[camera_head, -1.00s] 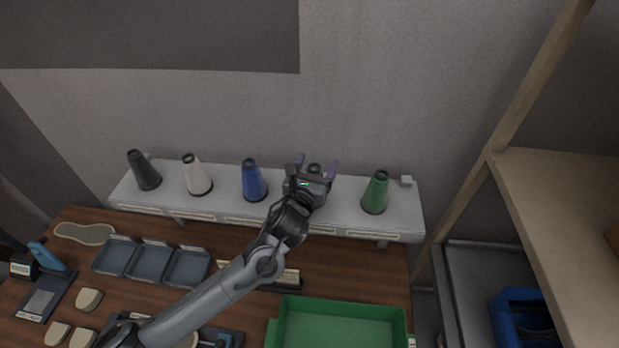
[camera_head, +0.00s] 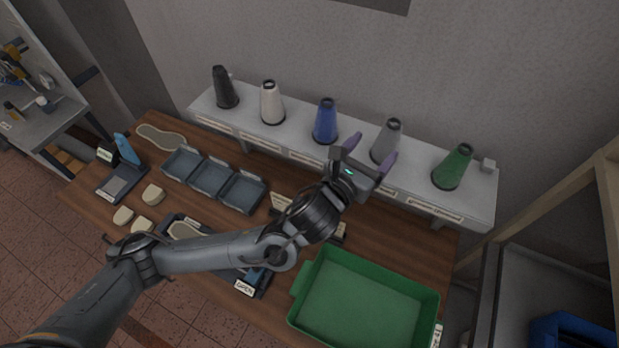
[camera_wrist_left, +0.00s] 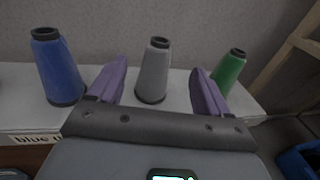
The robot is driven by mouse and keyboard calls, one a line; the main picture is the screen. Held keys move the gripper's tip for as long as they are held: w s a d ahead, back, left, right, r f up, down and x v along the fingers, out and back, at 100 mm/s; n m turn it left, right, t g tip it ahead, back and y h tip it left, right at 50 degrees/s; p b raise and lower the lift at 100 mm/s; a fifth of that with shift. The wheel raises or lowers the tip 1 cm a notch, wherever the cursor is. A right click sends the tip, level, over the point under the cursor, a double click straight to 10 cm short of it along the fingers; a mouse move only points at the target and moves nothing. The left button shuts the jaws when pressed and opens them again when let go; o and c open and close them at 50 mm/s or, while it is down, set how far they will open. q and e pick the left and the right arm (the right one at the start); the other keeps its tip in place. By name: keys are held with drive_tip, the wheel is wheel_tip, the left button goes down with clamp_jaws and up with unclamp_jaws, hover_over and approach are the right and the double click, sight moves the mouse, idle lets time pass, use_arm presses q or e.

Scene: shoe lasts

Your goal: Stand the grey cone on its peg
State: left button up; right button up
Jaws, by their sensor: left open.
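The grey cone (camera_head: 386,141) stands upright on the white shelf (camera_head: 283,140), between the blue cone (camera_head: 325,121) and the green cone (camera_head: 453,166). Its base meets the shelf, and any peg under or inside it is hidden. My left gripper (camera_head: 369,152) is open and empty in front of the grey cone, with its purple fingers pointing at the shelf. In the left wrist view the grey cone (camera_wrist_left: 153,72) shows upright between the two open fingers (camera_wrist_left: 158,88), a little beyond their tips and apart from them. My right gripper is not in view.
A black cone (camera_head: 225,87) and a white cone (camera_head: 271,103) stand further left on the shelf. Below are a green bin (camera_head: 292,308), several grey-blue trays (camera_head: 211,176) and cream shoe-last parts (camera_head: 153,194) on the wooden table. A wooden frame (camera_head: 540,207) stands at the right.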

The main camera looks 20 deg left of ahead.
use_arm(q)
drive_tip(key=s+a+f+n+g+y, duration=0.1)
drive_tip(key=s+a+f+n+g, duration=0.15)
drive_tip(key=s+f+n, duration=0.55)
drive_tip(key=s+a+f+n+g+y, duration=0.1)
drive_tip(key=s+a+f+n+g, duration=0.3)
drive_tip(key=n, duration=0.6)
drive_tip(key=s+a+f+n+g+y, duration=0.1)
drive_tip(key=s+a+f+n+g, duration=0.2)
drive_tip(key=s+a+f+n, duration=0.3)
drive_tip(key=s+a+f+n+g+y, duration=0.1)
drive_tip(key=s+a+f+n+g, duration=0.2)
drive_tip(key=s+n, duration=1)
drive_tip(key=a+f, duration=0.3)
drive_tip(key=shift+s+a+f+y, duration=0.15)
drive_tip(key=shift+f+y, duration=0.25)
drive_tip(key=shift+r+g, duration=0.1)
drive_tip(key=shift+g, duration=0.15)
